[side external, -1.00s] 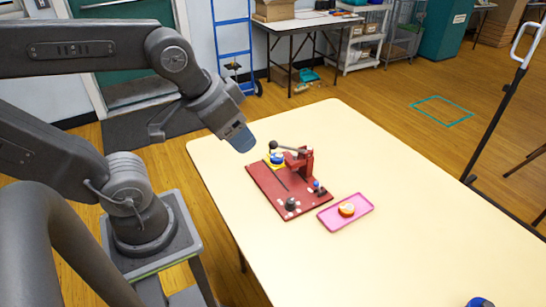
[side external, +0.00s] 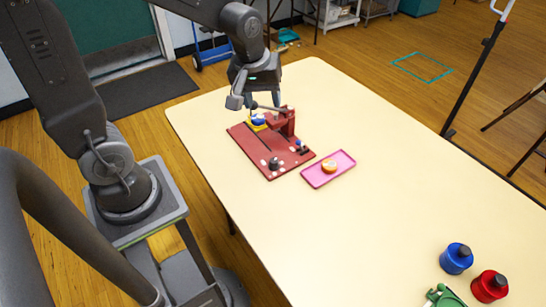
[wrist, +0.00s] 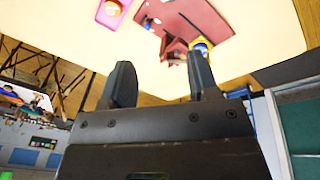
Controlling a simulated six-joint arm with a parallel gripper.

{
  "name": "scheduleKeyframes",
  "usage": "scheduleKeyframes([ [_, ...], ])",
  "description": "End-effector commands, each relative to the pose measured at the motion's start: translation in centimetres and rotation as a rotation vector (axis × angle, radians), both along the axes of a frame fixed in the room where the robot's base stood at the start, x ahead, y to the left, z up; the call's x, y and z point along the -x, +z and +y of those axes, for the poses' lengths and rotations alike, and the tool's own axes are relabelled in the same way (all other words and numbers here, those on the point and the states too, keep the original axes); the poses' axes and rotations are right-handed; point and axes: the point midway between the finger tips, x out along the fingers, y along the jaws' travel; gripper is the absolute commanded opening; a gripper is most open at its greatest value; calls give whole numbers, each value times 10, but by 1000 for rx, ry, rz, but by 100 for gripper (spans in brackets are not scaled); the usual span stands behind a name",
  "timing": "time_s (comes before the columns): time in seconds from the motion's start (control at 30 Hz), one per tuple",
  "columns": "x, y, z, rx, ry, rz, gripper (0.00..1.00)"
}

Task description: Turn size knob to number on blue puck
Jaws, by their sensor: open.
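The dark red board (side external: 248,137) lies on the table with a red lever press (side external: 284,122) on its far end. A blue puck (side external: 257,119) sits at a yellow holder beside the press; blue and yellow also show in the wrist view (wrist: 201,46). I cannot read a number on it. A dark round knob (side external: 274,164) stands near the board's front edge, with small pale marks around it too small to read. My gripper (side external: 251,101) is above the far left end of the board, near the lever and puck. In the wrist view, my gripper (wrist: 160,82) is open and empty.
A pink tray (side external: 313,182) with an orange-and-white round piece (side external: 329,167) lies right of the board. A blue pot (side external: 456,259), a red pot (side external: 489,286) and a green item (side external: 441,297) stand at the lower right. The middle of the table is clear.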

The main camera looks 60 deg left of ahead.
Motion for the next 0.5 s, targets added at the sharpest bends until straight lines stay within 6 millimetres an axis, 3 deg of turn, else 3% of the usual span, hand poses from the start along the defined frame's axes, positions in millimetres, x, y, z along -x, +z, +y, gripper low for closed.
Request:
scheduleKeyframes([
  [0.1, -23, -41, 12, 42, 206, 77, 55],
  [0.3, -43, -95, 27, 77, 470, 155, 55],
  [0.5, -48, -117, 31, 87, 568, 180, 55],
])
